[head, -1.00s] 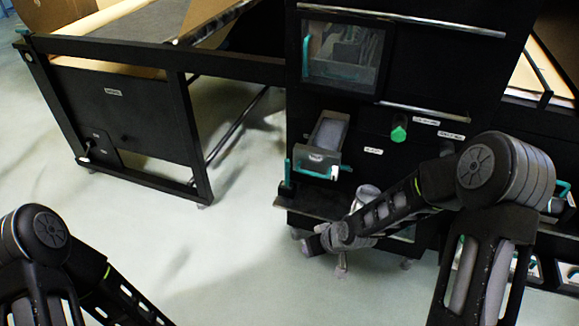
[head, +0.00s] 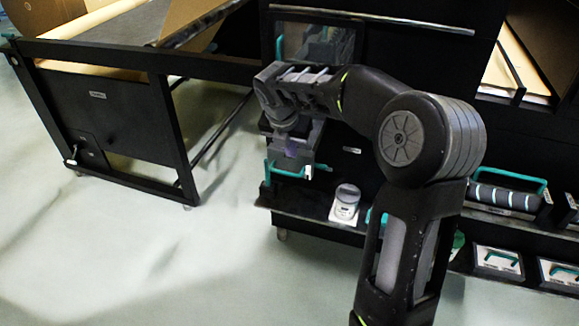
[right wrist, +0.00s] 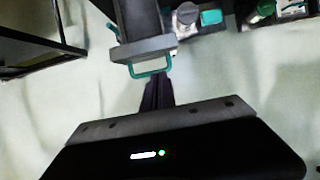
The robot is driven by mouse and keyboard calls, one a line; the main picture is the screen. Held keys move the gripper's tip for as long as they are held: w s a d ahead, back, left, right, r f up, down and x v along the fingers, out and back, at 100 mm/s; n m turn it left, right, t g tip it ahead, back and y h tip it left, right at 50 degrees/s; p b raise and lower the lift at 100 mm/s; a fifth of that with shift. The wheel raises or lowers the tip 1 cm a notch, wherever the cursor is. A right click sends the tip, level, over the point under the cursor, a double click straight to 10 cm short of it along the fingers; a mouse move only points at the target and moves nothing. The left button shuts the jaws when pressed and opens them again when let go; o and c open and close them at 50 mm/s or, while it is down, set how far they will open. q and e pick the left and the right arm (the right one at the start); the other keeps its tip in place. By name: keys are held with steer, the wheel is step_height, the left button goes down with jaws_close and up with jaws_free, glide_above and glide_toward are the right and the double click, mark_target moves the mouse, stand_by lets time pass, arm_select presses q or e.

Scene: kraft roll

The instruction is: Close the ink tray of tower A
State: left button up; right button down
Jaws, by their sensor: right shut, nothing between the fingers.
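The ink tray (head: 297,155) sticks out from the front of the black tower (head: 345,170), so it stands open. A teal handle (head: 290,173) runs across its front. In the right wrist view the tray's grey front (right wrist: 143,49) and teal handle (right wrist: 150,70) lie just beyond my right gripper's fingertips (right wrist: 158,88). My right gripper (head: 285,120) is shut and empty, close to the tray; its own wrist hides part of the tray in the head view. I cannot tell whether the fingertips touch the handle. My left gripper is out of view.
A black-framed table (head: 120,110) stands at the left. The floor before the tower is clear. Several teal-handled items lie at lower right.

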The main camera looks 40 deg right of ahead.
mark_target(295, 166)
steer(key=shift+f, duration=0.15)
steer(key=x, duration=0.9)
steer(key=shift+w+d+f, duration=0.1)
steer(key=shift+w+f, duration=0.05)
steer(key=shift+f, duration=0.2)
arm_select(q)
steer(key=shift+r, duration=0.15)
